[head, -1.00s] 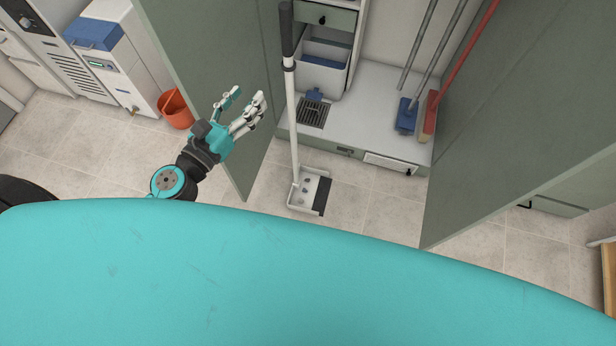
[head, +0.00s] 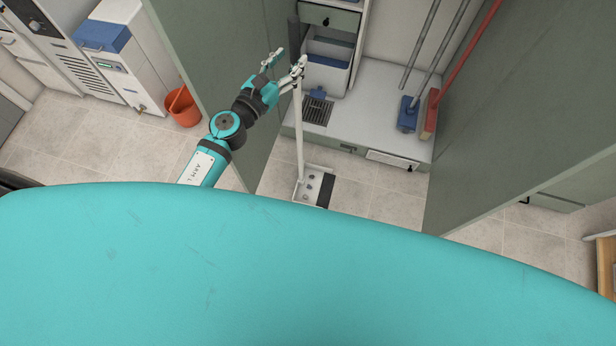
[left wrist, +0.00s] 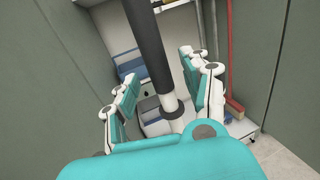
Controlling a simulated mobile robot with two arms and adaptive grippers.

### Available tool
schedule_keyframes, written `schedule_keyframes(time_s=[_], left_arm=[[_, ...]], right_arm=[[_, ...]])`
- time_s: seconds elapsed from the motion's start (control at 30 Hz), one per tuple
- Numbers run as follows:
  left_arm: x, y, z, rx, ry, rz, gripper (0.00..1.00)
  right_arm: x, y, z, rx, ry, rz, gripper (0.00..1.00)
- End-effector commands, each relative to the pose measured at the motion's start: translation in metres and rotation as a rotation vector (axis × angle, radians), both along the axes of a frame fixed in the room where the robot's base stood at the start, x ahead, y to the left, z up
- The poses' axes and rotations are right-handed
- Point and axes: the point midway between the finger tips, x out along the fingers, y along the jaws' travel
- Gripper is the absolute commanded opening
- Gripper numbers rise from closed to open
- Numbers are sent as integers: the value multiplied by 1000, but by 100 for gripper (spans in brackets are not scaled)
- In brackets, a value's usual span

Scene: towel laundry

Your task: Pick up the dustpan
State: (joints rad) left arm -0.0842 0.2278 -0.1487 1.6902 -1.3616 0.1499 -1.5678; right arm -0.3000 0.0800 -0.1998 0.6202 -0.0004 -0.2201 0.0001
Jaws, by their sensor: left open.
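The dustpan (head: 320,187) stands on the tiled floor in front of the open cabinet, with a white tray and a long upright handle. The handle has a white pole (head: 299,130) and a dark grip (head: 293,40) at its top. My left gripper (head: 289,58) is open at the upper part of the handle in the head view. In the left wrist view, the dark grip (left wrist: 145,50) runs between the two open fingers of my left gripper (left wrist: 160,85), with no clear contact seen. My right gripper does not show.
Green cabinet doors stand open at left (head: 215,70) and right (head: 500,120). A blue brush (head: 407,115) and a red-handled broom (head: 432,110) lean inside the cabinet. An orange bucket (head: 182,107) stands on the floor left of the left door.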

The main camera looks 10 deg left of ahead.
Motion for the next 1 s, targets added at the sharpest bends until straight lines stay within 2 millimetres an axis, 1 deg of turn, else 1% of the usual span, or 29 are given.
schedule_keyframes(time_s=[0.03,0.1,0.2,0.3,0.47,0.57,0.83,0.87,1.0], left_arm=[[10,-3,2,-3,-1,2,48],[19,-6,1,-2,0,1,48],[29,-9,0,-1,0,1,48],[32,-10,-1,1,1,1,48],[32,-10,-1,1,1,1,48],[32,-10,-1,1,1,1,37],[31,-9,-1,0,1,1,2],[31,-9,-1,0,1,1,0],[31,-9,-1,0,1,1,0]], right_arm=[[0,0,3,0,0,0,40],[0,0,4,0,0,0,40],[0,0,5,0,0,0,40],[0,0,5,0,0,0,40],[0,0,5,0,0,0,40],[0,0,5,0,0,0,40],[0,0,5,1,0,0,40],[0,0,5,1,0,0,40],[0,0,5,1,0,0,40]])
